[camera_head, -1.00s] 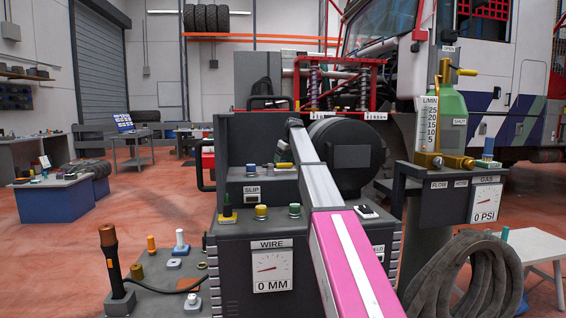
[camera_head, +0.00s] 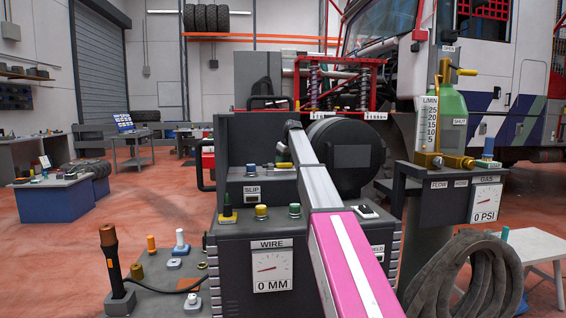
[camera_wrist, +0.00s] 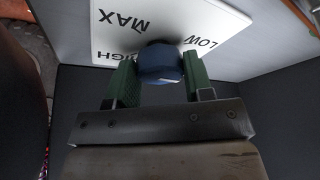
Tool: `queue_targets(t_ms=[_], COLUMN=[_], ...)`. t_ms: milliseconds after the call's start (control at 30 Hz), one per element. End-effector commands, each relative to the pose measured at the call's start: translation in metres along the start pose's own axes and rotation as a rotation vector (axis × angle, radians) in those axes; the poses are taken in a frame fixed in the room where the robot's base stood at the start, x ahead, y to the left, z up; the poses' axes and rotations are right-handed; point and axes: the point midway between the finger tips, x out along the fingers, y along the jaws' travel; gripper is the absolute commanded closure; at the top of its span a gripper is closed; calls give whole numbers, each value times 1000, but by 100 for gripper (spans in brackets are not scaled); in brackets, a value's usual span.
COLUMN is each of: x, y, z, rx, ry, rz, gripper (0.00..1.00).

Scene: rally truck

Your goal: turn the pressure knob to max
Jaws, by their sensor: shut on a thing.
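The dark blue knob (camera_wrist: 160,64) sits on a white dial plate (camera_wrist: 185,14) in the wrist view. The plate carries the words MAX, HIGH and LOW, which appear turned about in this picture. My gripper (camera_wrist: 160,78) has one green finger on each side of the knob and is shut on it. The knob's pointer mark is not visible, so I cannot tell its setting. In the head view my gripper and this knob are hidden; my pink and grey arm reaches over the welder.
The dark welder (camera_head: 225,262) has several small knobs and a WIRE gauge (camera_head: 272,268) at 0 MM. On the right are a GAS gauge (camera_head: 486,203) at 0 PSI, a green cylinder (camera_head: 450,105) and a coiled hose (camera_head: 465,280). Open floor lies to the left.

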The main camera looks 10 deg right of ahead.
Motion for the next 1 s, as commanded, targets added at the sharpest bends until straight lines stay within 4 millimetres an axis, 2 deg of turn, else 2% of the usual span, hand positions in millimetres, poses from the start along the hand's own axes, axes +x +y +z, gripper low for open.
queue_targets(t_ms=[267, 1000], x=[0, 0], y=[-2, -5], z=[0, -3], rx=[160, 804], ry=[0, 0], rz=[67, 336], gripper=[76, 76])
